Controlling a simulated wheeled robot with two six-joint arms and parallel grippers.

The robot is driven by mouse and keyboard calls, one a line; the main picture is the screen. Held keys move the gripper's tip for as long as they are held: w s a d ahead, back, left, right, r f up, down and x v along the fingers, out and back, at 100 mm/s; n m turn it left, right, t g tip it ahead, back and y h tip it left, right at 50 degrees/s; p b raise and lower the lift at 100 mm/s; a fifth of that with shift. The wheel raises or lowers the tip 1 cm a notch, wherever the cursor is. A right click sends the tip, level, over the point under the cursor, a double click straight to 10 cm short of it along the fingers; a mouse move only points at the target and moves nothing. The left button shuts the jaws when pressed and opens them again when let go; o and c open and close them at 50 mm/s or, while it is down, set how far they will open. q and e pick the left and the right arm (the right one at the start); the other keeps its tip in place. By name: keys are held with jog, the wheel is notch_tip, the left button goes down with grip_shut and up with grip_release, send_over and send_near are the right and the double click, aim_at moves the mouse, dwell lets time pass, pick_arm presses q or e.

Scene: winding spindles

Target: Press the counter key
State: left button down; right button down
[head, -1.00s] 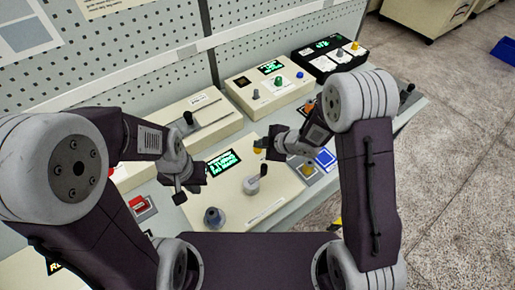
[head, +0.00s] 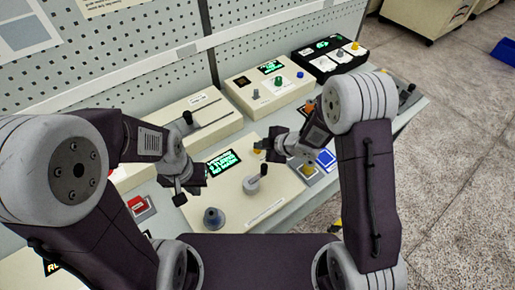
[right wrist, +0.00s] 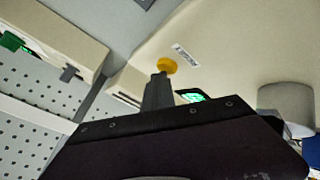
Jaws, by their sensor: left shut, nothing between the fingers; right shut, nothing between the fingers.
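The cream winding-spindle panel (head: 284,183) lies below my arms, with a green-lit display (head: 224,171). A round yellow key (head: 257,151) is on it, partly hidden by my right gripper in the head view. My right gripper (head: 261,145) is shut and empty, its tips right at the yellow key. In the right wrist view the yellow key (right wrist: 167,65) shows just beyond the shut fingertips (right wrist: 160,79); I cannot tell whether they touch. My left gripper (head: 184,196) is shut and empty, above the panel's left side.
A grey-blue knob (head: 214,218) and a crank with a black handle (head: 252,185) stand up from the panel. More consoles (head: 268,88) line the pegboard behind.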

pick_arm(q)
jog(key=shift+r, duration=0.1)
jog(key=shift+r+p, duration=0.75)
jog(key=shift+p, duration=0.15)
pick_arm(e)
jog(key=shift+r, duration=0.9)
pick_arm(q)
jog(key=shift+r, duration=0.1)
pick_arm(e)
jog(key=shift+r, duration=0.1)
